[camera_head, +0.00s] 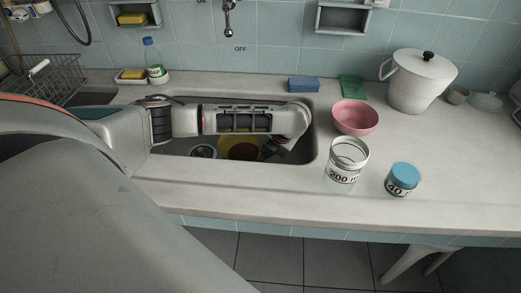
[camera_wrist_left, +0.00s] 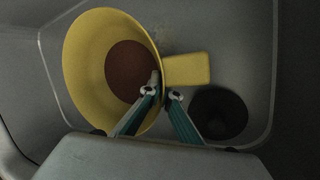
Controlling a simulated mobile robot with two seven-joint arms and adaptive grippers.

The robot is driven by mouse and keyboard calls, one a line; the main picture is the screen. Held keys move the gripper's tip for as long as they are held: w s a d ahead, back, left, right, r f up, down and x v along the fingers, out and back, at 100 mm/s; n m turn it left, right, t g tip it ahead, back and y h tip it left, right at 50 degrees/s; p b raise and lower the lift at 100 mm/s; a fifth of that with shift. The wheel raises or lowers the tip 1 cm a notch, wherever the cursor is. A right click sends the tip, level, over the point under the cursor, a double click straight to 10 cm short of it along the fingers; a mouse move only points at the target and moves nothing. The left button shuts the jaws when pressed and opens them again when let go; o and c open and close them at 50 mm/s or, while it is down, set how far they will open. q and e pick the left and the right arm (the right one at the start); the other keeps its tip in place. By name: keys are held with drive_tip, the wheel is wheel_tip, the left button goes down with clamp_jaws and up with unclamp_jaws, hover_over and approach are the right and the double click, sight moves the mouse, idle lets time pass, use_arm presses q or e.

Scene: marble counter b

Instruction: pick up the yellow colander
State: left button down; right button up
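The yellow colander (camera_head: 240,149) sits in the sink, partly hidden behind my left arm in the head view. In the head view the left gripper (camera_head: 277,148) is low in the sink. My right gripper is out of view.
The sink wall (camera_wrist_left: 262,60) is close on the right. On the counter are a pink bowl (camera_head: 355,118), a glass jar (camera_head: 346,160), a blue-lidded jar (camera_head: 402,180) and a white pot (camera_head: 418,82).

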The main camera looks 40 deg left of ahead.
use_arm(q)
drive_tip(key=shift+w+r+p, duration=0.1)
drive_tip(key=shift+r+p, duration=0.4)
drive_tip(key=shift+r, duration=0.75)
wheel_tip(320, 180, up, 17)
drive_tip(key=p, duration=0.7)
drive_tip(key=shift+r, duration=0.15)
